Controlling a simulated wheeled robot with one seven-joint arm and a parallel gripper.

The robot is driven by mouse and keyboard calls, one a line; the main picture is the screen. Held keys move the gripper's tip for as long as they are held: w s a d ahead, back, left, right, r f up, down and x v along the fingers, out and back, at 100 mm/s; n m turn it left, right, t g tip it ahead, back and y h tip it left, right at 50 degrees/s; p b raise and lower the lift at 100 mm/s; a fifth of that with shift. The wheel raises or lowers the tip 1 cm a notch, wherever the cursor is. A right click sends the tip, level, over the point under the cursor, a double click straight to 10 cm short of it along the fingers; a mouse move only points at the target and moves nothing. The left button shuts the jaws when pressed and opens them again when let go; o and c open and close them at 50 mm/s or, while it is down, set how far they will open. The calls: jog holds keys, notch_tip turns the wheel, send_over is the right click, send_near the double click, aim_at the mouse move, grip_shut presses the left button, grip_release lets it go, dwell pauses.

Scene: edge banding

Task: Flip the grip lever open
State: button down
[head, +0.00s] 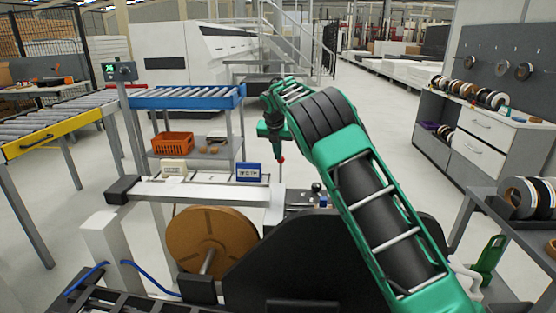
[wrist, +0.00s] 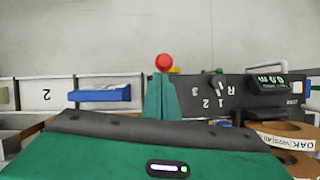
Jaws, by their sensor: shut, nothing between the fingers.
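A small red ball knob (head: 281,160), which looks like the end of the grip lever, shows just below my gripper (head: 279,151) in the head view. In the wrist view the red knob (wrist: 164,62) appears right at the tips of my gripper (wrist: 161,82). The green fingers are together with nothing between them. I cannot tell whether they touch the knob. The lever's shaft and pivot are hidden behind the fingers. The edge banding machine (head: 300,265), with a brown coil (head: 210,240), stands below the arm.
A dark panel (wrist: 235,95) with a dial marked R, 1, 2, 3 and a green display (wrist: 270,80) is close by on the right of the wrist view. A black ball knob (head: 316,187) stands on the machine. A blue roller cart (head: 185,97) stands behind.

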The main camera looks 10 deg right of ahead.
jog(key=shift+w+d+f, duration=0.15)
jog(key=shift+w+d, duration=0.2)
jog(key=shift+w, duration=0.5)
jog(key=shift+w+d+f, duration=0.15)
jog(key=shift+w+d, duration=0.2)
jog(key=shift+w, duration=0.45)
jog(key=shift+w+d, duration=0.1)
jog(key=shift+d, duration=0.05)
jog(key=shift+d+f, duration=0.1)
jog(key=shift+d, duration=0.15)
jog(key=shift+a, duration=0.1)
jog(key=shift+a+r, duration=0.15)
jog(key=shift+r, duration=0.4)
jog(key=v, duration=1)
jog(key=shift+s+a, duration=0.2)
jog(key=shift+a, duration=0.2)
jog(key=shift+r, duration=0.1)
